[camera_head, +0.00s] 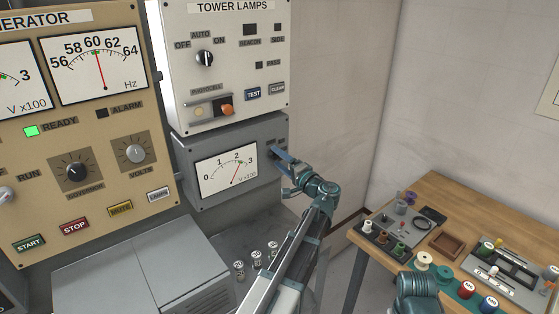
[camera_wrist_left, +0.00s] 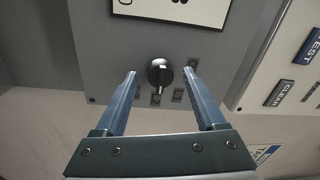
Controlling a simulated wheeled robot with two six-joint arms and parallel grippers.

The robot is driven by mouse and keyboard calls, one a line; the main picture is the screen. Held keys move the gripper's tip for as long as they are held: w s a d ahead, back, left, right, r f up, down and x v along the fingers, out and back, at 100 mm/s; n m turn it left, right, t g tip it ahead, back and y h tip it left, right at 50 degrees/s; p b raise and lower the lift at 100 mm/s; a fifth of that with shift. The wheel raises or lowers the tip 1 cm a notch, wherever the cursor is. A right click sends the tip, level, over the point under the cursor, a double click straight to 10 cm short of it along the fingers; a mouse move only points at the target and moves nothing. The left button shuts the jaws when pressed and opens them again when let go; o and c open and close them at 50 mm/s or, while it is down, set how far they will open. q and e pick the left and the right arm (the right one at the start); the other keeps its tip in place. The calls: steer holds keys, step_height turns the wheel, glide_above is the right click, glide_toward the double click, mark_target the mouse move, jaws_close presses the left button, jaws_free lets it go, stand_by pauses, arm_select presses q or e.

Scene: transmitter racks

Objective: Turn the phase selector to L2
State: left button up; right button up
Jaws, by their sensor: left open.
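The phase selector is a black knob (camera_wrist_left: 158,76) on the grey meter panel, seen upside down in the left wrist view. In the head view the left gripper (camera_head: 279,154) is at the right side of the grey meter panel (camera_head: 188,158) and hides the knob. The panel's meter needle points a little above 2.
The tower lamps panel (camera_head: 230,65) is directly above the grey panel. The tan generator panel (camera_head: 110,190) stands at left. Several small glass-like parts (camera_head: 256,257) stand on the grey surface below. A wooden bench (camera_head: 450,195) with trays and spools is at right.

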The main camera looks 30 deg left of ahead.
arm_select(q)
steer(key=v, duration=1.3)
steer(key=shift+s+d+b, duration=0.2)
steer(key=shift+d+b, duration=0.15)
steer(key=shift+b, duration=0.05)
steer(key=shift+f, duration=0.1)
steer(key=s+d+f+g+h, duration=0.3)
steer(key=s+d+f+h, duration=0.35)
steer(key=f, duration=0.35)
steer(key=s+d+f+g+h, duration=0.2)
steer(key=s+d+f+h, duration=0.3)
steer(key=s+d+f, duration=0.4)
steer(key=s+d+f+m+g+h, duration=0.1)
steer(key=s+d+f+g+h, duration=0.1)
steer(key=s+d+f+h, duration=0.2)
steer(key=s+d, duration=0.2)
steer(key=d, duration=0.2)
steer(key=shift+d+m, duration=0.2)
steer(key=shift+m, duration=0.2)
steer(key=shift+s+f+h, duration=0.1)
steer(key=shift+h, duration=0.15)
